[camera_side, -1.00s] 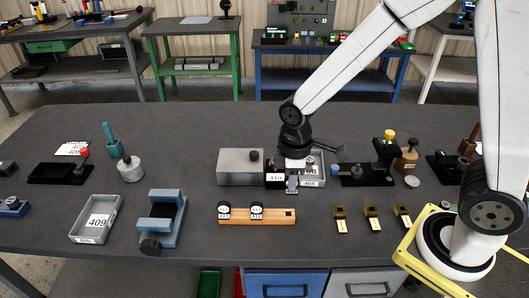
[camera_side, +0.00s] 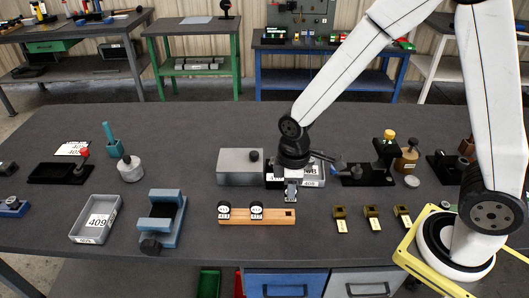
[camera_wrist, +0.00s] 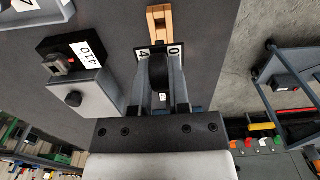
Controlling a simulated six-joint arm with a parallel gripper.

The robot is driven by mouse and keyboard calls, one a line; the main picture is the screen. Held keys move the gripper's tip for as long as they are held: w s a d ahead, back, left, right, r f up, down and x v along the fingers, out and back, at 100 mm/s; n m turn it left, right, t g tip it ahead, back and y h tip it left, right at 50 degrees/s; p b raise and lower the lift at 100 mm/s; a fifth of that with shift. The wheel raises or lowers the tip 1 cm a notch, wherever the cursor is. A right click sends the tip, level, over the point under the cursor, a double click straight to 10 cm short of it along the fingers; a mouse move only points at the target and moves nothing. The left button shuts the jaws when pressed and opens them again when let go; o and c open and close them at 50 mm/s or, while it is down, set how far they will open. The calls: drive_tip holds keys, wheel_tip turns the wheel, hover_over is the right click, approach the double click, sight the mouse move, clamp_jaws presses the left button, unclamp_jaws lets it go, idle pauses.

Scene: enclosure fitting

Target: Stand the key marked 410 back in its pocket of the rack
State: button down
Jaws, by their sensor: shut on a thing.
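My gripper (camera_wrist: 160,82) is shut on the key marked 410 (camera_wrist: 144,54). In the wrist view its white plate shows a 4 and a 0 on either side of a dark part that hides the middle digit. In the side view my gripper (camera_side: 291,193) is above the bench, just behind the right end of the wooden rack (camera_side: 270,216); the key is hard to make out there. Two round-headed keys (camera_side: 224,208) stand in the rack's left and middle pockets. The right pocket (camera_side: 290,214) is empty. The rack's end also shows in the wrist view (camera_wrist: 153,24).

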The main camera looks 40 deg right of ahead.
drive_tip(key=shift+f, duration=1.6)
drive_tip(key=shift+f, duration=1.6)
idle(0.8)
drive_tip(key=c, duration=0.5)
unclamp_jaws()
drive_tip(key=shift+r, duration=0.1)
drive_tip(key=shift+r, duration=3.85)
